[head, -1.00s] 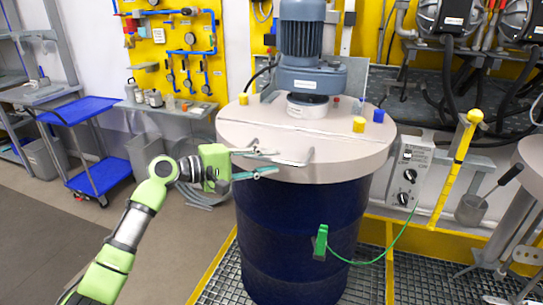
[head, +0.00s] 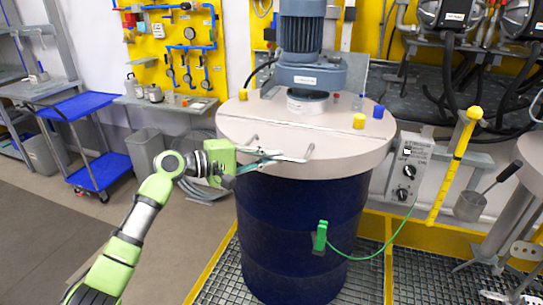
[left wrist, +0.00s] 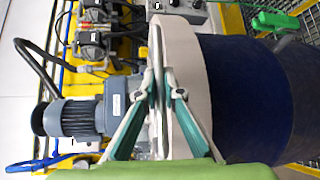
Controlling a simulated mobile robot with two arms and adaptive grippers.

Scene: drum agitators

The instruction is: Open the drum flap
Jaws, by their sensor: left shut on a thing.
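The dark blue drum (head: 300,235) stands upright with a thick beige lid (head: 235,112). A seam runs across the lid, and the front part is the flap (head: 345,150), lying flat and level with the rest. A thin metal handle (head: 309,151) sits on the flap near its front edge. My left gripper (head: 280,158) is at the front of the flap, shut on the handle. In the left wrist view its fingers (left wrist: 160,80) come together at the lid, which stands sideways there; the fingers partly hide the handle. My right gripper is not in view.
A blue-grey agitator motor (head: 302,65) stands on the back of the lid. Yellow and blue caps sit around it. A green clamp (head: 320,237) with a green cable hangs on the drum front. A yellow post (head: 458,160) and a control box (head: 408,168) are at the right. Floor at the left is clear.

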